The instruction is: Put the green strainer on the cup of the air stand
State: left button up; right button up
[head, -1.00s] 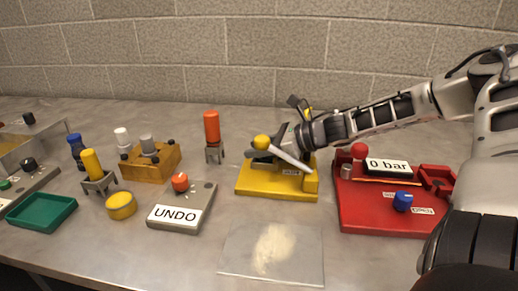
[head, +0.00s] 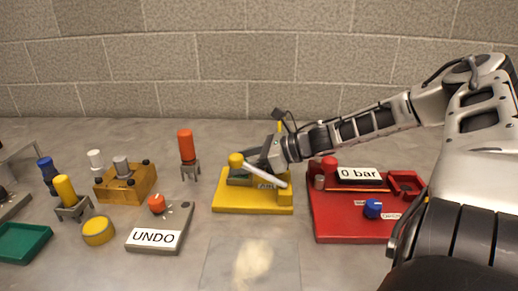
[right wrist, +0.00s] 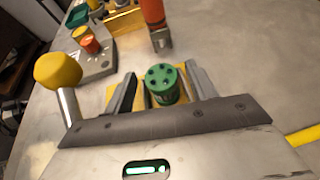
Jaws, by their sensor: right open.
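The green strainer (right wrist: 163,84), a short cylinder with dark holes in its top, shows in the right wrist view. It is between the two open fingers of my right gripper (right wrist: 160,73), with a visible gap at the left finger. In the head view my right gripper (head: 262,158) is over the yellow stand (head: 250,203), behind its lever with a yellow ball knob (head: 236,160). The strainer is mostly hidden there. The red stand with the "0 bar" display (head: 358,175) is to the right. I cannot make out a cup clearly. My left gripper is not in view.
The yellow knob (right wrist: 86,71) is close to my right gripper's left side. An orange-topped post (head: 187,147) stands left of the yellow stand. The UNDO box (head: 155,237), a yellow disc (head: 98,231) and a green tray (head: 22,242) lie further left. A powdery patch (head: 252,262) is in front.

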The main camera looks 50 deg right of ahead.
jog(key=shift+s+d+r+p, duration=0.45)
jog(key=shift+s+r+p, duration=0.25)
jog(key=shift+s, duration=0.05)
jog(key=shift+s+d+r, duration=0.1)
jog(key=shift+s+d, duration=0.2)
jog(key=shift+s, duration=0.2)
jog(key=shift+s+d+r, duration=0.1)
jog(key=shift+s+d, duration=0.2)
jog(key=shift+s, duration=0.2)
